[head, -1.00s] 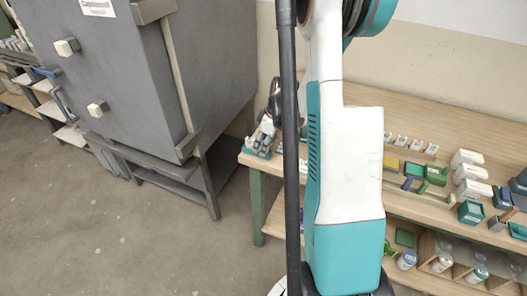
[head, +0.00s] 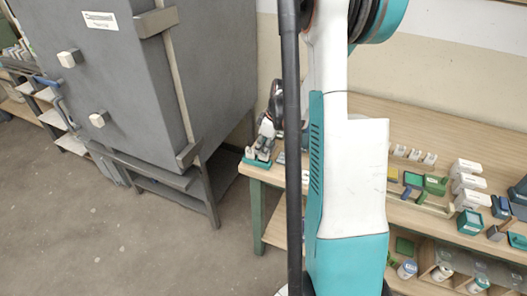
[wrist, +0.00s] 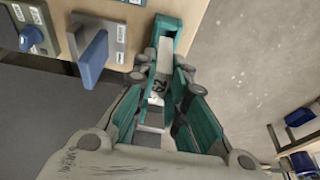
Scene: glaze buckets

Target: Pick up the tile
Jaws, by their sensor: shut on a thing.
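A pale tile marked "62" (wrist: 157,84) shows between the fingers of my gripper (wrist: 165,82) in the wrist view. The fingers are closed on it from both sides, and they hide much of it. A teal piece with a whitish face (wrist: 166,42) lies just beyond the fingertips, by the table's edge. In the head view my gripper (head: 262,152) is small, low over the near left corner of the wooden table (head: 257,173). The tile cannot be made out there.
A grey kiln (head: 130,90) stands left of the table. White boxes (head: 467,183) and green and blue items crowd the table's right part. A blue-handled block on a grey plate (wrist: 95,55) lies near my gripper. Open floor (head: 110,230) is at the front left.

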